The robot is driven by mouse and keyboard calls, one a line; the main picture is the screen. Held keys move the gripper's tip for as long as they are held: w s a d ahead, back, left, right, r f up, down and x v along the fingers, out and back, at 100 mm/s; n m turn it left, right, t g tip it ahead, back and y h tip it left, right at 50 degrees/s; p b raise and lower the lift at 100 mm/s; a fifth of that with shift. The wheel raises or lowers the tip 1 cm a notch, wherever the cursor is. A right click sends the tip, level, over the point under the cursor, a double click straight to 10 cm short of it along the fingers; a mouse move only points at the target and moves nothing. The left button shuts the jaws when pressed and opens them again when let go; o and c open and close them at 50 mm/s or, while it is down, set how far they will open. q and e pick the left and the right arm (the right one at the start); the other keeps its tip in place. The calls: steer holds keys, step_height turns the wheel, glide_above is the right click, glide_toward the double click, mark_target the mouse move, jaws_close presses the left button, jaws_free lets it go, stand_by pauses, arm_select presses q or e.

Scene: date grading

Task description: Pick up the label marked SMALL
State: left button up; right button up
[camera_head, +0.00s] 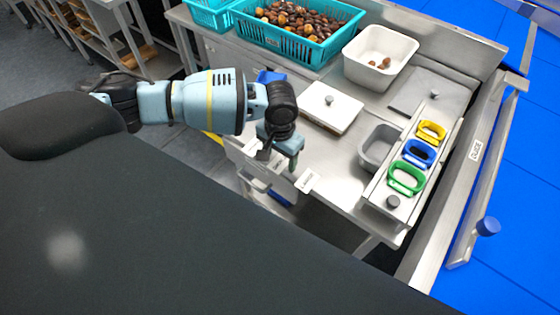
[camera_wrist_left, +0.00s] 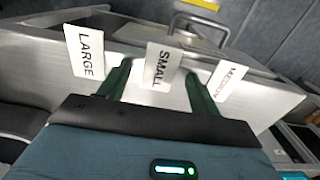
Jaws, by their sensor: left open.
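The label marked SMALL (camera_wrist_left: 157,66) is a white card with dark letters, in the middle of the left wrist view. It lies between the two fingers of my left gripper (camera_wrist_left: 159,72), which is open; I cannot tell whether either finger touches it. In the head view my left gripper (camera_head: 282,160) points down at the table's near left edge, beside a white label (camera_head: 307,181). My right gripper is in neither view.
The steel table (camera_head: 325,155) holds a white board with a knob (camera_head: 331,107), a grey tub (camera_head: 378,148) and a rack with yellow, blue and green rings (camera_head: 408,178). A white bin (camera_head: 380,58) and a teal crate of dates (camera_head: 298,43) stand behind. A blue belt (camera_head: 520,190) is right.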

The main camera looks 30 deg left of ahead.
mark_target(276, 160)
arm_select(q)
steer(key=shift+f, duration=0.1)
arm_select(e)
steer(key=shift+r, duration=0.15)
arm_select(q)
steer(key=c, duration=1)
steer(key=shift+c, duration=0.2)
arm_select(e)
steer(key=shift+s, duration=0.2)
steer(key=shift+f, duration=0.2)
arm_select(q)
step_height(276, 160, up, 3)
steer(key=shift+r, duration=0.15)
steer(key=shift+a+r, duration=0.25)
steer(key=shift+a, duration=0.45)
steer(key=a+r, duration=0.1)
steer(key=a, duration=1.3)
steer(key=shift+a+r+b, duration=0.15)
steer(key=shift+a+b, duration=0.2)
steer(key=shift+b, duration=0.05)
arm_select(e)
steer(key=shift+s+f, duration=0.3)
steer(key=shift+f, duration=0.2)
